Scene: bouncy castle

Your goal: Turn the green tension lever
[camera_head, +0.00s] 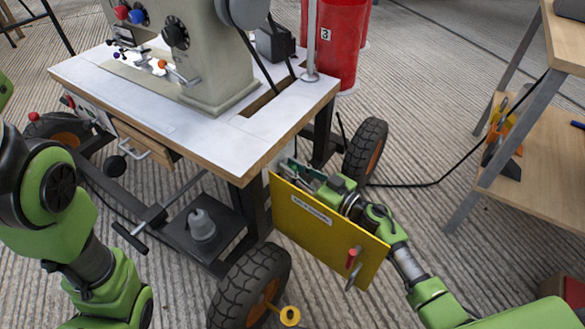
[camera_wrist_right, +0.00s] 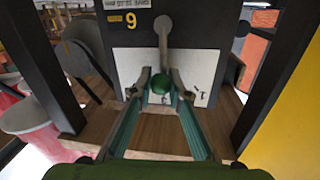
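The green ball knob (camera_wrist_right: 161,83) sits at the end of a grey lever (camera_wrist_right: 163,40) in front of a white plate (camera_wrist_right: 205,68) in the right wrist view. My right gripper (camera_wrist_right: 161,80) has its two teal-lined fingers apart, one on each side of the knob. Whether they touch it is not clear. In the head view my right gripper (camera_head: 288,164) reaches in beside the right edge of the sewing machine table (camera_head: 205,130), behind a yellow panel (camera_head: 318,225). The green lever is hidden there. My left arm shows at the left; its gripper is out of view.
The yellow panel stands close beside my right gripper and also shows in the right wrist view (camera_wrist_right: 292,115). A sewing machine (camera_head: 215,65) stands on the table. Wheels (camera_head: 364,150) and a dark frame surround its base. A wooden workbench (camera_head: 540,170) is at the right, with open floor between.

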